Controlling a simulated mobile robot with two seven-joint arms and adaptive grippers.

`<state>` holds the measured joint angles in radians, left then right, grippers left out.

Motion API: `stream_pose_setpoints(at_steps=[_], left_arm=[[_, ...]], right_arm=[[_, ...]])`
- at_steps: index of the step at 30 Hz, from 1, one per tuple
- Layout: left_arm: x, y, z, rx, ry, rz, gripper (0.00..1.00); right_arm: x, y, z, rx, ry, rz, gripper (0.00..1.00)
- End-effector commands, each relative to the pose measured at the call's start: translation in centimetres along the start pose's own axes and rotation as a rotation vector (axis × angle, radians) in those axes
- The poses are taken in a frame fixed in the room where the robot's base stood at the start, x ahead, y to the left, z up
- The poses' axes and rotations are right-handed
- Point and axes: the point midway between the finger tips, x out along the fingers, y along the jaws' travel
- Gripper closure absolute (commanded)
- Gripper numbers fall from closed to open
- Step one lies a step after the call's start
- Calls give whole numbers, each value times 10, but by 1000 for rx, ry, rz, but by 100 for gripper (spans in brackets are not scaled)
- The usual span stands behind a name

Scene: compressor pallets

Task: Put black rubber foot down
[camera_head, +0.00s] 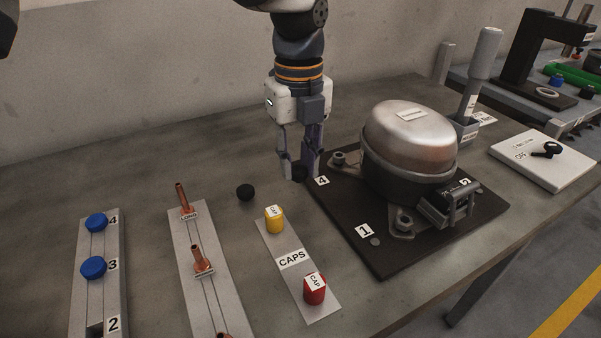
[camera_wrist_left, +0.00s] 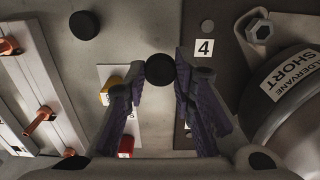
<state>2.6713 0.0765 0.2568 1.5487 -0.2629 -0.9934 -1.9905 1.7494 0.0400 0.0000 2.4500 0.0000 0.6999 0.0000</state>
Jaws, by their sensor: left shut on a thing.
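My left gripper (camera_head: 300,172) points down beside the black pallet's left corner, near the label 4. It is shut on a black rubber foot (camera_wrist_left: 160,70), which sits between the fingertips in the left wrist view. In the head view the foot (camera_head: 299,174) shows only as a dark shape, partly hidden by the fingers. I cannot tell whether it touches the table. A second black round foot (camera_head: 245,192) lies on the table to the left; it also shows in the left wrist view (camera_wrist_left: 84,25). My right gripper is not in view.
The compressor (camera_head: 408,145) stands on the black pallet (camera_head: 385,262). A CAPS strip (camera_head: 270,243) holds a yellow cap (camera_head: 274,220) and a red cap (camera_head: 314,289). Racks with copper tubes (camera_head: 203,260) and blue caps (camera_head: 94,267) stand left. Bare table lies behind them.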

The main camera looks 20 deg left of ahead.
Motion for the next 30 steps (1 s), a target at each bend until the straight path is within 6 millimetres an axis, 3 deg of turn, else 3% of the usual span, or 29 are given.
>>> stream_pose_setpoints(at_steps=[7,17,18,20,30], left_arm=[[36,-4,6,0,-3,0,100],[40,-5,6,-1,-4,-4,100],[39,-5,6,-1,-4,-4,70],[39,-5,6,-1,-4,-4,56],[34,-5,6,0,-6,-5,56]], right_arm=[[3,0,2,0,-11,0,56],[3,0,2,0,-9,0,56],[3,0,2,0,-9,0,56],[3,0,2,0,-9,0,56],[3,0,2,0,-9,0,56]])
